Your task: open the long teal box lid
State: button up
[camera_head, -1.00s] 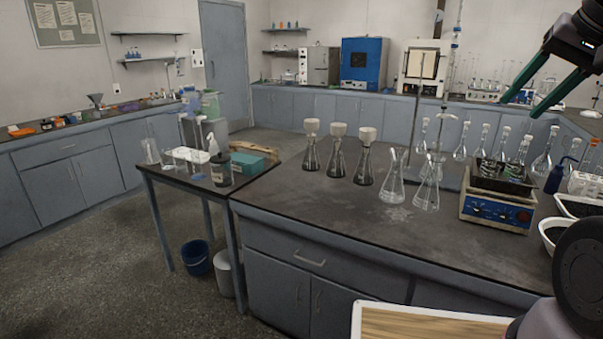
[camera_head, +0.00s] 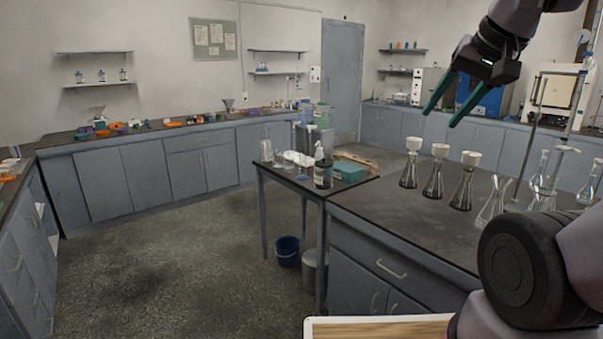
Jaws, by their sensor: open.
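A teal box (camera_head: 350,171) sits on the small side table (camera_head: 268,170), at the middle of the view. It looks shut, but it is small here and its lid cannot be told apart clearly. A dark jar and a white pump bottle stand just left of it. My gripper (camera_head: 442,118) is raised at the upper right, well above the bench and to the right of the box. Its two green fingers are apart with nothing between them.
Several flasks with white funnels (camera_head: 437,169) stand on the bench (camera_head: 400,215) right of the box. A blue bucket (camera_head: 287,251) and a grey bin (camera_head: 314,268) are on the floor by the side table. The floor (camera_head: 180,260) at left is clear.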

aim_at(338, 165)
jog(key=i+l+u, duration=0.15)
jog(key=i+u, duration=0.15)
jog(key=i, duration=0.15)
jog(key=i+l+u, duration=0.3)
jog(key=i+j, duration=0.05)
jog(key=i, duration=0.05)
